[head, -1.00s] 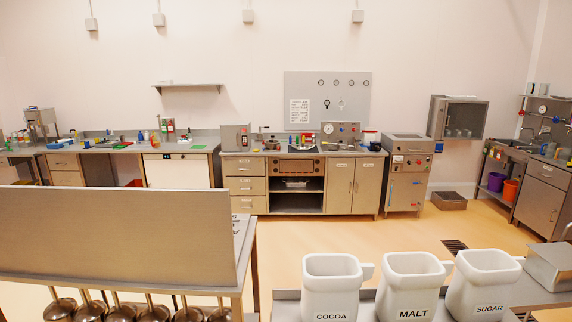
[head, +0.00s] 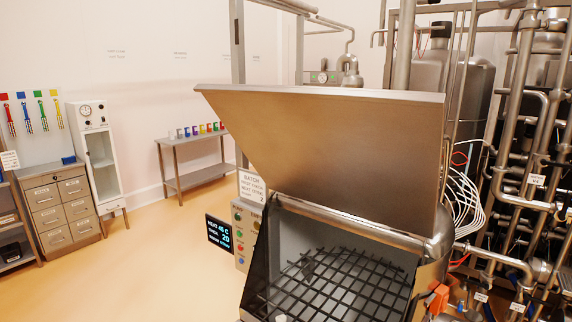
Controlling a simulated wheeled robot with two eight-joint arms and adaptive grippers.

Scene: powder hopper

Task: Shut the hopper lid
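The hopper (head: 258,285) stands at the lower middle of the head view, with a black grid (head: 335,285) across its opening. Its metal lid (head: 345,150) is raised, standing up and tilted at the back of the opening. The inside of the hopper below the grid is dark and hard to make out. A small pale object (head: 281,318) shows at the bottom edge, and I cannot tell what it is. Neither of my grippers is in view.
A control panel (head: 244,240) with coloured buttons and a dark display (head: 219,234) sit at the hopper's left. Dense pipework (head: 515,150) fills the right side. A drawer cabinet (head: 62,208) and a side table (head: 190,141) stand along the left wall. The floor at left is clear.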

